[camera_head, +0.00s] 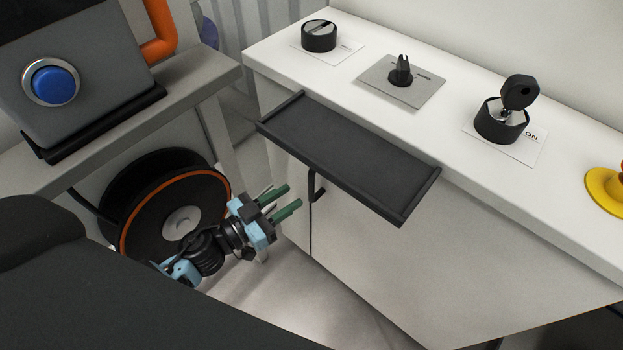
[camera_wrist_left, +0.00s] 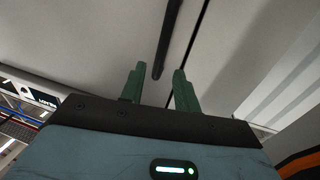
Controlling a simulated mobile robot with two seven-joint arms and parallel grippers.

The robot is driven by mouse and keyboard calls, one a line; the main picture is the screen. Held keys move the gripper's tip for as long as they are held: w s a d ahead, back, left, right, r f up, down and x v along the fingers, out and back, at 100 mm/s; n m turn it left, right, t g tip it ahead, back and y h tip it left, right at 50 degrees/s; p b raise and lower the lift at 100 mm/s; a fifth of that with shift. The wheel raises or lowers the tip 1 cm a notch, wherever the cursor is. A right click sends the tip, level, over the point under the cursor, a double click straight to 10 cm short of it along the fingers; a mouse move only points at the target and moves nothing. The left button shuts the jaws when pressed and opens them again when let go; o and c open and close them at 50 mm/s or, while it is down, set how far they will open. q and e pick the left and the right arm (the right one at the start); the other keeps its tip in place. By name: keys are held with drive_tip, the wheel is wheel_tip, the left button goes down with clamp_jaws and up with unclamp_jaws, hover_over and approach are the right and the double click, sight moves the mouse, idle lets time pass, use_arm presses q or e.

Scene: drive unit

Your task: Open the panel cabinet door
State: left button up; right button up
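The white panel cabinet (camera_head: 420,270) stands at the right in the head view, its front door shut. A dark vertical seam runs down the front near its left end. A black bar handle (camera_head: 318,187) sits beside the seam, under the dark shelf. My left gripper (camera_head: 293,196), with green fingers, is open and just left of the handle, pointing at it. In the left wrist view the handle (camera_wrist_left: 168,42) reaches down toward the gap between the open fingertips (camera_wrist_left: 158,72). I cannot tell whether it is between them. My right gripper is not in view.
A dark shelf (camera_head: 350,155) juts from the cabinet front above the handle. The white top holds a black knob (camera_head: 319,36), a small switch (camera_head: 401,70) and a key switch (camera_head: 502,119). A cable reel (camera_head: 150,205) and a blue-button box (camera_head: 75,85) are at left.

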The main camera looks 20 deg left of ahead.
sight(311, 198)
use_arm(q)
drive_tip(key=x, duration=0.7)
drive_tip(key=shift+w+d, duration=0.1)
drive_tip(key=shift+w, duration=0.1)
drive_tip(key=shift+c, duration=0.2)
clamp_jaws()
